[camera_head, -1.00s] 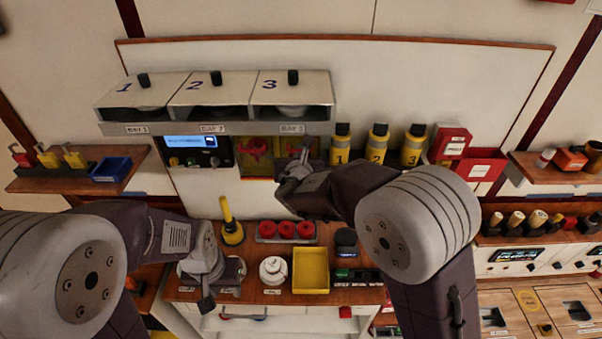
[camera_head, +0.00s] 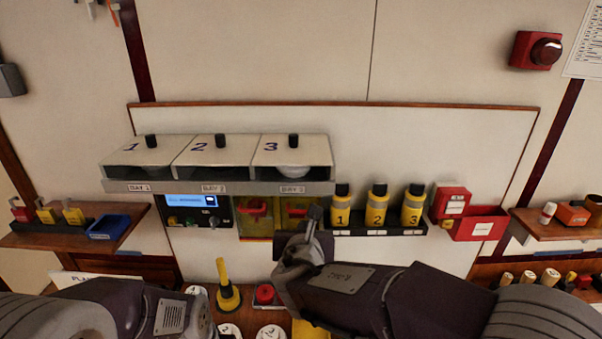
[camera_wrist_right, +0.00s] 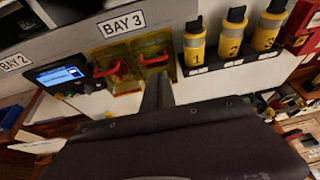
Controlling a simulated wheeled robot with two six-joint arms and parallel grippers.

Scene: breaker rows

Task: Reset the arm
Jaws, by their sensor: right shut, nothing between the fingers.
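My right gripper (camera_head: 312,226) is shut and empty.
A shelf of bays 1, 2 and 3 (camera_head: 220,187) hangs above a lit display (camera_head: 192,201). Yellow numbered canisters (camera_head: 379,209) stand in a black rack to the right. A red bin (camera_head: 480,224) and red box sit beyond. A yellow-handled tool (camera_head: 228,290) stands below.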

